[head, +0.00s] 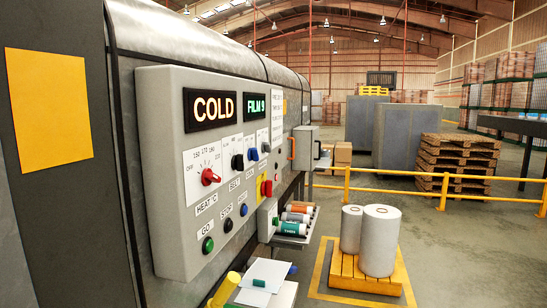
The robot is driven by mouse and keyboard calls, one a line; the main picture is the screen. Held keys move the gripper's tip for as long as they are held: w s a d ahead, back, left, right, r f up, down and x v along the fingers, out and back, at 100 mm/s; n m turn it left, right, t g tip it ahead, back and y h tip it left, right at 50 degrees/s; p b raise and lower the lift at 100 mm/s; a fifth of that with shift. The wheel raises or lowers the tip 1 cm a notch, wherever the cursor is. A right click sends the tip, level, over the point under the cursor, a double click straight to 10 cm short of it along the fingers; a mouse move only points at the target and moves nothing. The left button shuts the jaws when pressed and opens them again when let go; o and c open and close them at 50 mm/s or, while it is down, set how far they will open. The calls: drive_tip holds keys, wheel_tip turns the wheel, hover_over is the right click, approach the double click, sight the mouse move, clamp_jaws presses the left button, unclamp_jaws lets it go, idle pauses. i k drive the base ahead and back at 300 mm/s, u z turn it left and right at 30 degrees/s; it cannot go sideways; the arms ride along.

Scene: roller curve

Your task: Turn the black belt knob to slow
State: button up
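The grey control panel (165,210) faces right on the machine's side. The black belt knob (237,162) sits in the middle of its row, on a white dial plate above a small label that seems to read BELT. Its pointer direction and the dial's words are too small to read. The red heat knob (209,177) is left of it and a blue knob (253,154) is right of it. My gripper is not in view.
Below the knobs are a green GO button (208,244), a black STOP button (228,225) and a blue button (244,210). A red button (266,187) sits on yellow. A shelf with papers (262,275) stands below. White rolls (379,240) stand on a yellow pallet (350,278) at right.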

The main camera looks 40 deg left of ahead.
sight(237, 162)
drive_tip(key=i, duration=0.55)
drive_tip(key=u, duration=2.3)
